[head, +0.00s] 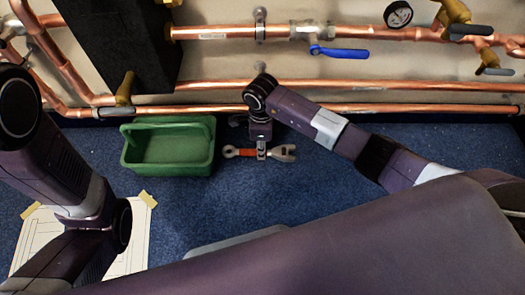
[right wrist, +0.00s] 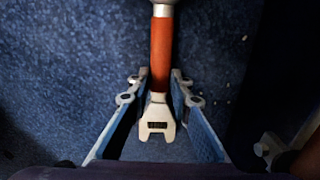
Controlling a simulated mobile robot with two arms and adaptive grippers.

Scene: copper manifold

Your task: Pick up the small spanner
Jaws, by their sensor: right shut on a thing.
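The small spanner (head: 240,152) has a red-orange handle and silver ends. It lies crosswise in the head view, just right of the green tray. My right gripper (head: 262,150) comes down over it from above and is shut on it near its open-jawed end. In the right wrist view the spanner (right wrist: 161,55) runs lengthwise between the fingers of my right gripper (right wrist: 155,88), its forked end towards the camera. I cannot tell whether it touches the blue floor. My left arm shows at the left, but its gripper is out of view.
The green tray (head: 168,169) stands empty on the blue carpet (head: 335,185), close to the spanner. Copper pipes (head: 350,86) run along the wall, with a blue-handled valve (head: 338,52) and a gauge (head: 398,14). A taped paper sheet (head: 138,232) lies at the lower left.

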